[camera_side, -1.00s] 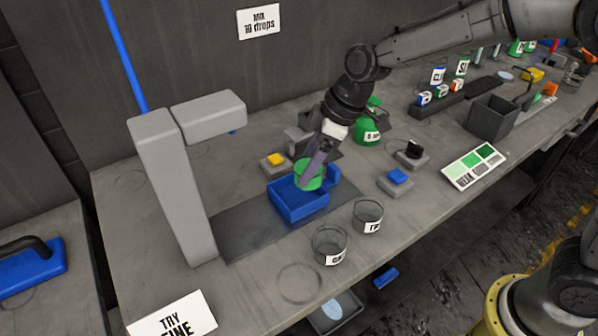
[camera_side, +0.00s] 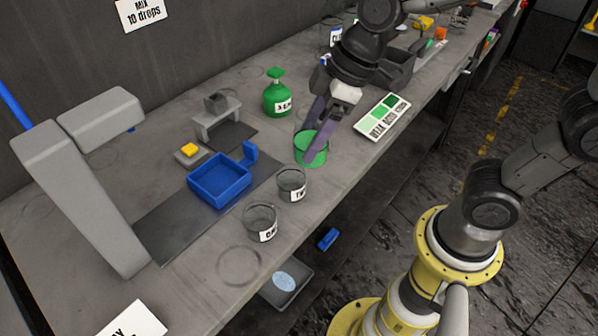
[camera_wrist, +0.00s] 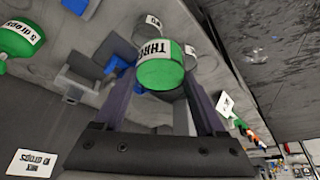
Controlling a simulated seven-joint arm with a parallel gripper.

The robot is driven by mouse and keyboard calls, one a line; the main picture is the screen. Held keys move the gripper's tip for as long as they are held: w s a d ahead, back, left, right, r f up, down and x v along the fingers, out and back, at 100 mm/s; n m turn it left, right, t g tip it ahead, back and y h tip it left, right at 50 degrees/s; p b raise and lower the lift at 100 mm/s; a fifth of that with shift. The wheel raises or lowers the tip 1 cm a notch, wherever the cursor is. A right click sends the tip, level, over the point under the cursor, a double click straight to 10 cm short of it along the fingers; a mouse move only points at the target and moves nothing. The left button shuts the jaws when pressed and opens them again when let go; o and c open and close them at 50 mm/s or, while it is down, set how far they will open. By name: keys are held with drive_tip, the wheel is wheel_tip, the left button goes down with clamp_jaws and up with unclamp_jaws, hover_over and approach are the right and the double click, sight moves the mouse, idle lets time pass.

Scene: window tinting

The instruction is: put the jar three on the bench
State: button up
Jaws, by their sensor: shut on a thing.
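Jar three (camera_side: 314,156) holds green content, and its label reads THREE in the wrist view (camera_wrist: 152,48). My gripper (camera_side: 306,147) is shut on it, with a purple-grey finger on each side. The jar looks roughly upright, over or on the bench (camera_side: 345,170) near its front edge. I cannot tell whether its base touches the bench. In the side view it is just up and right of clear jar two (camera_side: 292,184). Clear jar one (camera_side: 260,222) stands farther to the lower left. Both look empty.
An empty blue tray (camera_side: 219,181) sits on a dark strip left of jar two. A green bottle (camera_side: 277,96) stands behind jar three. A colour card (camera_side: 382,117) lies to the right. An empty ring mark (camera_side: 239,265) is on the bench left of jar one.

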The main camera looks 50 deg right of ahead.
drive_tip(key=s+d+m+t+h, duration=0.1)
drive_tip(key=s+d+m+h, duration=0.1)
drive_tip(key=s+d+m, duration=0.7)
drive_tip(key=w+f+n, duration=0.1)
drive_tip(key=w+f, duration=0.2)
drive_tip(key=w+d+f+n, duration=0.1)
drive_tip(key=w+f, duration=0.2)
drive_tip(key=w, duration=0.1)
drive_tip(key=w+d+f, duration=0.1)
drive_tip(key=w+f, duration=0.2)
drive_tip(key=shift+w+f+n, duration=0.3)
drive_tip(key=shift+w+n, duration=0.05)
drive_tip(key=shift+n, duration=0.05)
drive_tip(key=shift+f, duration=1.55)
drive_tip(key=shift+f, duration=0.1)
drive_tip(key=o, duration=1.4)
drive_tip(key=shift+f, duration=0.1)
drive_tip(key=shift+c, duration=0.2)
